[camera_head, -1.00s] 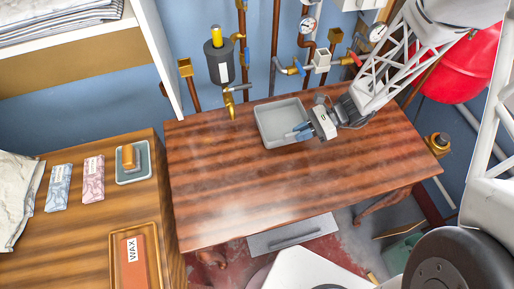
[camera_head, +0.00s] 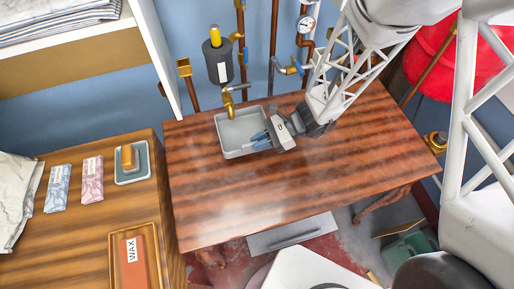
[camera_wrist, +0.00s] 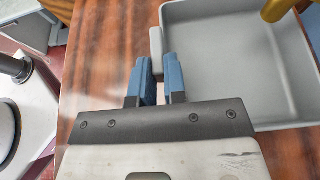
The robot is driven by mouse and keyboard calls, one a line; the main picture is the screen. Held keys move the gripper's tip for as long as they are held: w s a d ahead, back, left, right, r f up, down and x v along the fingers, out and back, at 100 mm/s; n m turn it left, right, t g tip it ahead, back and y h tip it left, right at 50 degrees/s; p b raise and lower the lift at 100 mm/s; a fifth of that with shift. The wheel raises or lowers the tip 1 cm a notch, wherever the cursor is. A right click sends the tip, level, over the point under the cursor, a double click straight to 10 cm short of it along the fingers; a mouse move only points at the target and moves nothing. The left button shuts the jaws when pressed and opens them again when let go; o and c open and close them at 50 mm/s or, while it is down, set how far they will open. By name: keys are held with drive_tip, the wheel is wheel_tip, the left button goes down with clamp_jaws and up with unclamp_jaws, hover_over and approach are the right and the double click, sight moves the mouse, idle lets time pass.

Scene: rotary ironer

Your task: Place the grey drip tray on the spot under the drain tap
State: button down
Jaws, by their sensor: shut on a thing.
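The grey drip tray (camera_head: 246,149) is a shallow open rectangle at the back of the wooden table, and it looks empty. My gripper (camera_head: 264,138) is at its right side, with blue fingers shut on the tray's small grip. In the wrist view the fingers (camera_wrist: 157,78) close around that grip at the left wall of the tray (camera_wrist: 240,112). The brass drain tap (camera_head: 229,103) hangs below a dark cylinder, its spout over the tray's back-left part. The tap also shows in the wrist view (camera_wrist: 278,9). I cannot tell whether the tray touches the table. The spot is not visible.
The wooden table (camera_head: 300,195) is clear in front and to the right. Copper pipes (camera_head: 274,50) and valves line the blue wall behind. A side counter (camera_head: 85,225) at left holds cloth packets, a small tray and a wax block (camera_head: 133,262). A red drum (camera_head: 440,65) stands at right.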

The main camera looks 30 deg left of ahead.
drive_tip(key=shift+s+a, duration=0.25)
drive_tip(key=shift+s, duration=0.05)
drive_tip(key=shift+f, duration=0.1)
drive_tip(key=shift+f, duration=1.65)
drive_tip(key=shift+f, duration=0.1)
drive_tip(key=c, duration=1.2)
unclamp_jaws()
drive_tip(key=shift+o, duration=0.2)
drive_tip(key=shift+w, duration=0.1)
drive_tip(key=v, duration=1.2)
